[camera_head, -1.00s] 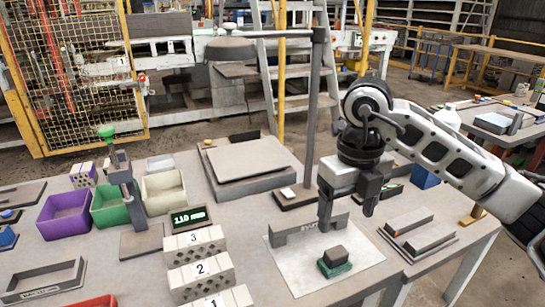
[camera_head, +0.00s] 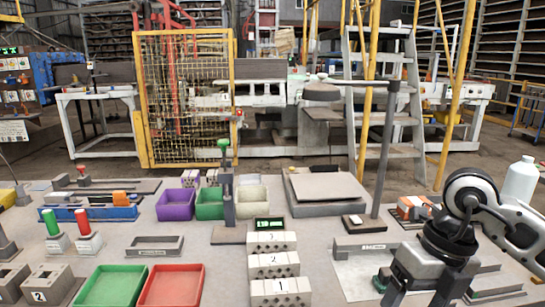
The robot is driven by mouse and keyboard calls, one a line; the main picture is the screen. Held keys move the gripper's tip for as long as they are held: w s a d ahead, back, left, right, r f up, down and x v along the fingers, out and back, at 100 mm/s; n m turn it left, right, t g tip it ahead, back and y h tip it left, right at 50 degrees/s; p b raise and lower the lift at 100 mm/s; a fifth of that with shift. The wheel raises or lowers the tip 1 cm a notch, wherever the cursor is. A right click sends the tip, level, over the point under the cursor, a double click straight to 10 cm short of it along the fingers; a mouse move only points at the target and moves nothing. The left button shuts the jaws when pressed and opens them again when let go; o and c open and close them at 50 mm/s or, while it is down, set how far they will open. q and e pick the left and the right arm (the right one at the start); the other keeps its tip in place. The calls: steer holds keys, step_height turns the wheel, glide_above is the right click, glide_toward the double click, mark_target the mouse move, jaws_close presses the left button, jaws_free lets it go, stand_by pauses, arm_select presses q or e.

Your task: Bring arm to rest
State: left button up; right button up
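My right gripper (camera_head: 422,292) is at the lower right, at the end of my white and black arm. It points down over the right part of the table, and its tips are at the picture's lower edge. Its fingers look spread, with no held object visible. It partly covers a pale sheet (camera_head: 358,276) with a grey bar-shaped piece (camera_head: 362,248) on it. My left gripper is not in view.
Three numbered hollow bricks (camera_head: 273,265) stand left of the gripper. A grey post (camera_head: 385,150) with a lamp-like head rises behind it. A white bottle (camera_head: 519,180) stands at right. Green (camera_head: 113,287) and red (camera_head: 172,287) trays lie at front left.

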steer(key=s+a+n+g+y, duration=0.1)
steer(key=s+a+g+y, duration=0.35)
steer(key=a+y, duration=0.8)
steer(key=a+r+m+t+y, duration=0.4)
steer(key=a+m+t+y, duration=0.1)
steer(key=a+y, duration=0.15)
steer(key=w+d+f+m+t+h, duration=0.3)
steer(key=f+m+t+h, duration=0.15)
steer(key=m+t, duration=0.55)
steer(key=w+d+f+m+t+h, duration=0.25)
steer(key=d+m+t+h, duration=0.2)
steer(key=m+t, duration=0.55)
steer(key=s+d+f+m+g+h, duration=0.2)
steer(key=s+f+m+g+h, duration=0.2)
steer(key=f, duration=0.6)
steer(key=s+d+f+m+g+h, duration=0.3)
steer(key=s+f+m+g+h, duration=0.2)
steer(key=f, duration=0.6)
steer(key=s+m, duration=0.2)
steer(key=shift+s+f+m, duration=0.25)
steer(key=shift+f+m, duration=0.05)
